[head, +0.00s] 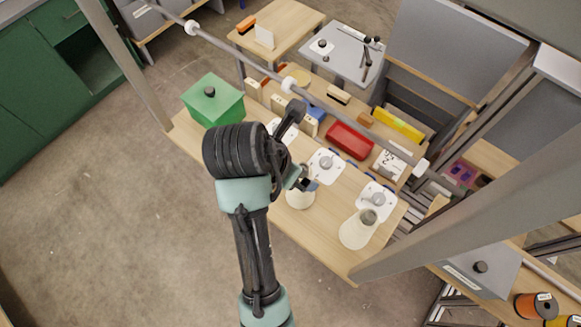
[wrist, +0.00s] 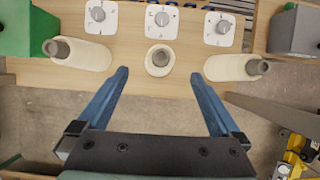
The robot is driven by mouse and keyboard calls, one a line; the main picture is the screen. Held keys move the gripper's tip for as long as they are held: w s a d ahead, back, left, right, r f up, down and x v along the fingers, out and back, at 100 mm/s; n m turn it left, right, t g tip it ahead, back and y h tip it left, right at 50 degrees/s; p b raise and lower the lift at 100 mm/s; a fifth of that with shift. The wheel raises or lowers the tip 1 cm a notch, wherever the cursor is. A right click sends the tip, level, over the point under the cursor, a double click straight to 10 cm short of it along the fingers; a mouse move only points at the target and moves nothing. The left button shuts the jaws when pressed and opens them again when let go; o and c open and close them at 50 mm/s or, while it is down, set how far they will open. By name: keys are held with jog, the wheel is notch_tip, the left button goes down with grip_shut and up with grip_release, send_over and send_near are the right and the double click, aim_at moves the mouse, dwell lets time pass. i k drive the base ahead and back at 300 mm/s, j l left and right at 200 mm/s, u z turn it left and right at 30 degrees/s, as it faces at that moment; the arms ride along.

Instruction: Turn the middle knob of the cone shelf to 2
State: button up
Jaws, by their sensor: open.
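The cone shelf (head: 245,175) is a light wood board with three white dial plates, each with a grey knob. The middle knob (head: 326,163) is in plain view in the head view, and in the wrist view it is at top centre (wrist: 162,19). Its pointer and marks are too small to read surely. My gripper (head: 304,184) hangs over the shelf on the near side of the middle knob, apart from it. In the wrist view my gripper (wrist: 159,74) is open and empty, with its blue fingers on either side of the middle cone (wrist: 158,66).
The right knob (head: 377,199) and left knob (wrist: 101,15) flank the middle one. Cream cones stand in front, including the right cone (head: 357,232) and left cone (wrist: 85,54). A green box (head: 215,102) is at the shelf's left end. A grey rail (head: 340,122) crosses above.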

aim_at(326, 162)
jog(key=k+j, duration=0.85)
